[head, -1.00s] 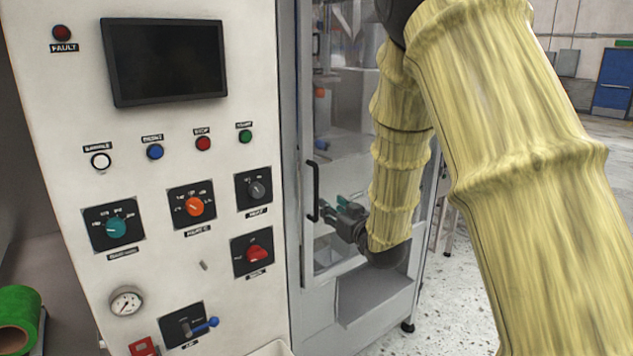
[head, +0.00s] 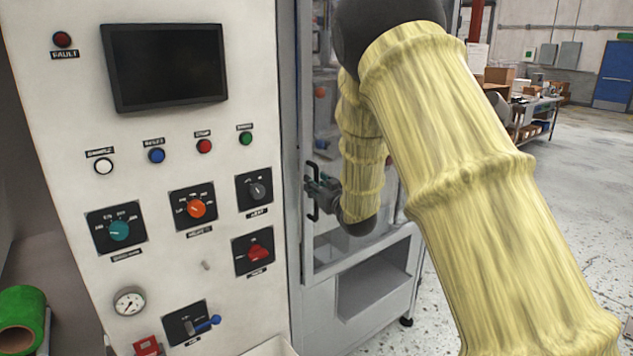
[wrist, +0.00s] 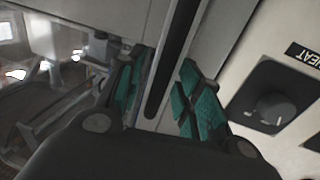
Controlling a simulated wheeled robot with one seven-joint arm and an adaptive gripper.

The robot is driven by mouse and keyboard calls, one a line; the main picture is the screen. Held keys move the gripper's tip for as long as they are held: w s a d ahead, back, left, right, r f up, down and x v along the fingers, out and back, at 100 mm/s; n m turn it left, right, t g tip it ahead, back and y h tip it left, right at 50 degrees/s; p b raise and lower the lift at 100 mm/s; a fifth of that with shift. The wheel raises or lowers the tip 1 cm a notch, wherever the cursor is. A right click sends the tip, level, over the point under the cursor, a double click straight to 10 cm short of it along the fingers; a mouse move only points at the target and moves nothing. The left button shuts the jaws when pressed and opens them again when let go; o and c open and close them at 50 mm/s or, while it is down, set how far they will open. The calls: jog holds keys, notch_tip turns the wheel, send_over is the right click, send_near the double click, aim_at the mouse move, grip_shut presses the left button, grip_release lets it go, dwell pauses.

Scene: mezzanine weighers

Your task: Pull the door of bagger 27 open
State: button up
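The door (head: 328,242) of the bagger is a framed clear panel right of the white control panel, and it looks shut. Its handle (head: 315,213) is a black upright bar near the door's left edge. My gripper (head: 313,188) is at the handle's middle, reaching in from the right. In the wrist view the handle (wrist: 166,75) runs between the two teal-padded fingers (wrist: 158,98), with a gap visible beside it, so the gripper looks open around the bar. My arm hides much of the door's right side. No number 27 is readable.
The white control panel (head: 75,180) with a dark screen (head: 164,66), buttons and knobs stands close left of the handle. The heat knob (wrist: 272,107) is near the fingers in the wrist view. Open floor (head: 575,205) lies to the right, with a workbench (head: 535,112) further back.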

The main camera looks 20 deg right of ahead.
jog(key=shift+w, duration=0.25)
jog(key=shift+c, duration=0.3)
jog(key=shift+a, duration=0.1)
grip_shut()
jog(key=shift+s, duration=0.1)
